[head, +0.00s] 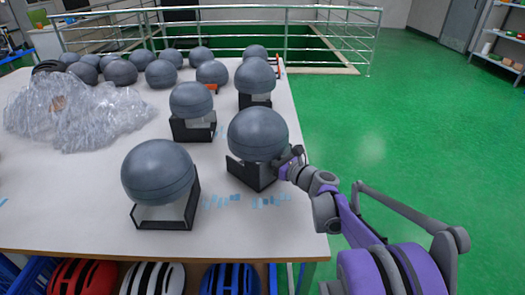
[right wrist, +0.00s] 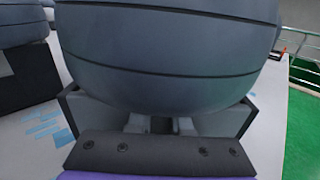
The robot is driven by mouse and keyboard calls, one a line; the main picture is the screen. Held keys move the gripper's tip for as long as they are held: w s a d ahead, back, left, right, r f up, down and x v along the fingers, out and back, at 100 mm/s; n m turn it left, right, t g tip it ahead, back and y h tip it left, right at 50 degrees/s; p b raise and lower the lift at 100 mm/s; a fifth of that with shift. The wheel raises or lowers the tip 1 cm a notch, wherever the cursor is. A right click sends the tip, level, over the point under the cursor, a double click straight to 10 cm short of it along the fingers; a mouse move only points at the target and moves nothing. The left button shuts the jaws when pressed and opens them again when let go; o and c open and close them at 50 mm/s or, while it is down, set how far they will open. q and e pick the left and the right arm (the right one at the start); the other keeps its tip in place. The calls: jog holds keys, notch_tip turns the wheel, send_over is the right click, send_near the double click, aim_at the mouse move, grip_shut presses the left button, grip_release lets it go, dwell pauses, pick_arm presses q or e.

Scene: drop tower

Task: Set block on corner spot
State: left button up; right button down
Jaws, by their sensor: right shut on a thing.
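A black block-like stand (head: 252,174) with a large grey ball (head: 257,132) on it is near the table's right edge. My right gripper (head: 294,163) is at its right side in the head view. In the right wrist view the grey ball (right wrist: 170,55) fills the top, with the stand's dark side walls (right wrist: 247,112) left and right. The fingers of my right gripper (right wrist: 160,125) reach between these walls, under the ball, and are shut on a dark part, seemingly of the stand. Blue tape marks (head: 270,201) lie on the table near its front right corner. My left gripper is not in view.
Another ball on a black stand (head: 158,172) is at front left, and more stand behind. Several loose balls (head: 120,72) and a heap of clear plastic (head: 75,110) are farther back. Helmets (head: 152,280) sit under the white table (head: 100,215). The green floor right is clear.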

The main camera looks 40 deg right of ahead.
jog(key=c, duration=1.3)
grip_release()
jog(key=shift+f, duration=0.2)
jog(key=o, duration=0.5)
jog(key=shift+r, duration=0.1)
jog(key=shift+c, duration=0.2)
jog(key=shift+r, duration=0.15)
jog(key=s, duration=0.4)
jog(key=s+p, duration=0.1)
jog(key=s, duration=0.3)
jog(key=s+d+p, duration=0.1)
jog(key=s, duration=0.3)
